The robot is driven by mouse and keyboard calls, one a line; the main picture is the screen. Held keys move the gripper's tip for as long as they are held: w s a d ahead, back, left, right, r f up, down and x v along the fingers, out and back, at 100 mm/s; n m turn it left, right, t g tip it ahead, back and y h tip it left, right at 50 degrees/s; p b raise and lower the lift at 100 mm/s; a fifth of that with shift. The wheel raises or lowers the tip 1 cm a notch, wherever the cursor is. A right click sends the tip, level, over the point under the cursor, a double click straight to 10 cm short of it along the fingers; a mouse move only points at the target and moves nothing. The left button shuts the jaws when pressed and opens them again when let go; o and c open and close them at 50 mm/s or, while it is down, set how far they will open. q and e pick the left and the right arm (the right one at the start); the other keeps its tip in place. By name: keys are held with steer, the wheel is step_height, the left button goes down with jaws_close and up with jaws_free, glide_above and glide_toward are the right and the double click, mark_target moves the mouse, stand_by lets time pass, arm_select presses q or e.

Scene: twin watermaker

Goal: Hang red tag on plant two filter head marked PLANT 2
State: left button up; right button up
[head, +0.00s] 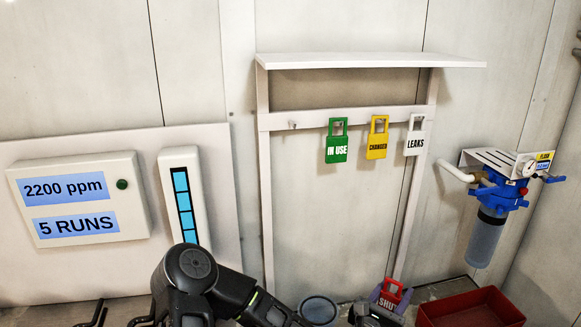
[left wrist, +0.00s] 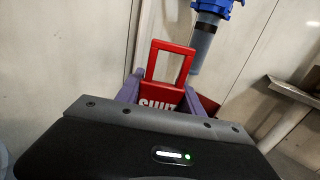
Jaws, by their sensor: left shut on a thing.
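The red tag (head: 388,297), with white letters partly readable as "SHU", is in my left gripper (head: 386,301) low in the head view. In the left wrist view the red tag (left wrist: 170,72) stands between the purple fingers of my left gripper (left wrist: 160,92), its open loop upward and its lower part hidden by the gripper body. A blue filter head (head: 500,190) with a clear bowl hangs from a white bracket at the right, up and right of the tag. Part of it shows in the left wrist view (left wrist: 212,8). No PLANT 2 marking is readable. My right gripper is not in view.
A white rack (head: 345,118) holds a green IN USE tag (head: 336,148), a yellow CHANGED tag (head: 377,145) and a white LEAKS tag (head: 415,142); its left peg is bare. A red bin (head: 470,308) lies below the filter. A panel (head: 78,198) reads 2200 ppm, 5 RUNS.

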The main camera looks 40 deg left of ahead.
arm_select(q)
steer(key=s+a+r+n+g+y+b, duration=0.1)
steer(key=a+r+n+y, duration=0.3)
steer(key=r, duration=0.5)
steer(key=s+a+r+n+g+y, duration=0.15)
steer(key=a+r+y, duration=0.3)
steer(key=r, duration=0.55)
steer(key=s+a+r+n+g+y, duration=0.3)
steer(key=s+r+n+g+y, duration=0.1)
steer(key=s+r, duration=0.8)
steer(key=s+y+b, duration=0.1)
steer(key=s, duration=0.2)
steer(key=shift+s+r+n, duration=0.15)
steer(key=shift+s+n, duration=0.15)
steer(key=shift+n, duration=0.05)
steer(key=shift+w+y, duration=0.1)
steer(key=shift+y, duration=0.15)
steer(key=r+p+x, duration=0.2)
steer(key=p+x, duration=0.3)
steer(key=x, duration=1.2)
steer(key=shift+a+p, duration=0.2)
steer(key=shift+p, duration=0.2)
